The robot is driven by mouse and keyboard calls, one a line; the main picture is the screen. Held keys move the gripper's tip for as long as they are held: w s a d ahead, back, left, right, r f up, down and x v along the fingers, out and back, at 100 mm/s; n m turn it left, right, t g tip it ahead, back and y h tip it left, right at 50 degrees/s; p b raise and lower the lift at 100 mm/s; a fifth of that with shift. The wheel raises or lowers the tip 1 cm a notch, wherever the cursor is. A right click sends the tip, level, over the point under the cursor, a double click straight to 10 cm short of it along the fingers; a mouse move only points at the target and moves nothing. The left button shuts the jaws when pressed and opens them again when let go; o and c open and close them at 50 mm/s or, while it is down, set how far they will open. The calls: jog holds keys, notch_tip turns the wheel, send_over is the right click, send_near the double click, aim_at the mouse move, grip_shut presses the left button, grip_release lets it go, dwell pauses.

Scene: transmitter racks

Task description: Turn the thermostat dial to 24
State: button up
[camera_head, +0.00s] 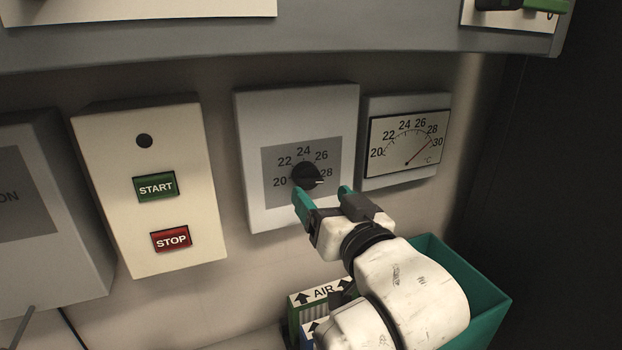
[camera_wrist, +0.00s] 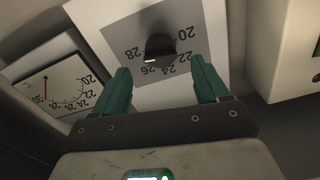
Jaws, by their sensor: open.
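The thermostat is a pale wall box (camera_head: 250,150) with a grey dial plate marked 20 to 28.
A gauge (camera_head: 408,142) right of the thermostat has a red needle between 28 and 30. On the left is a panel with START (camera_head: 156,187) and STOP (camera_head: 171,239) buttons. A grey shelf (camera_head: 300,45) hangs above. A teal bin (camera_head: 485,290) and AIR-labelled filters (camera_head: 320,294) stand below.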

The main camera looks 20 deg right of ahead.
aim_at(312, 184)
jog(key=shift+w+p, duration=0.4)
jog(key=shift+w, duration=2.4)
jog(key=c, duration=1)
